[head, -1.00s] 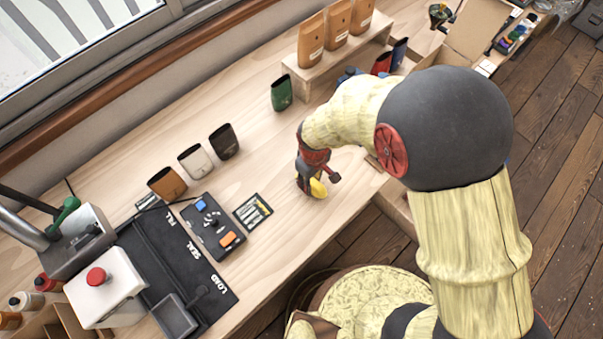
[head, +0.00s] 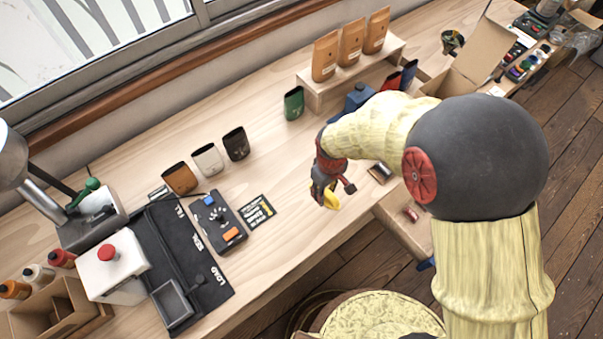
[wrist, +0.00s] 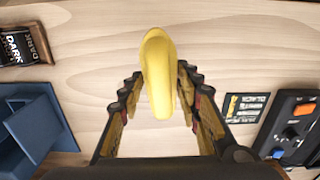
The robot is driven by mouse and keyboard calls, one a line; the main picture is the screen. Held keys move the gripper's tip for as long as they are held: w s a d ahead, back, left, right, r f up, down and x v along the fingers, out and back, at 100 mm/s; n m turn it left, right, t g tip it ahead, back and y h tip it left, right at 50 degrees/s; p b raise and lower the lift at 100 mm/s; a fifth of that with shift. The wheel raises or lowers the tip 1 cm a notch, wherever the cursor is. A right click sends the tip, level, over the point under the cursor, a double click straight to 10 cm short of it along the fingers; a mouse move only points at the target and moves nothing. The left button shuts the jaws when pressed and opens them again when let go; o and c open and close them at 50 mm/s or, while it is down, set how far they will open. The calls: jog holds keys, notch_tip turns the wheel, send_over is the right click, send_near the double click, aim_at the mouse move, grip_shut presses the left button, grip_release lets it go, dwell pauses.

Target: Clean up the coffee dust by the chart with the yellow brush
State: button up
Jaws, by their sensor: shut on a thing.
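The yellow brush (head: 330,198) is in my gripper (head: 325,193), above the bench near its front edge. In the wrist view the yellow brush (wrist: 158,75) stands between the two fingers of my gripper (wrist: 160,82), which is shut on it. A small black card with yellow and white print, seemingly the chart (head: 256,211), lies flat on the bench left of the gripper. The chart also shows in the wrist view (wrist: 245,107), to the right of the fingers. I cannot make out any coffee dust in either view.
A black control box (head: 218,221) with knobs lies left of the chart. Several upright pouches (head: 208,160) stand behind it. A blue container (wrist: 38,125) and a dark packet (wrist: 23,47) are left of the gripper in the wrist view. Bare wood lies between gripper and chart.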

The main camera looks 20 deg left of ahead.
jog(key=shift+r+p, duration=0.9)
jog(key=shift+r, duration=0.8)
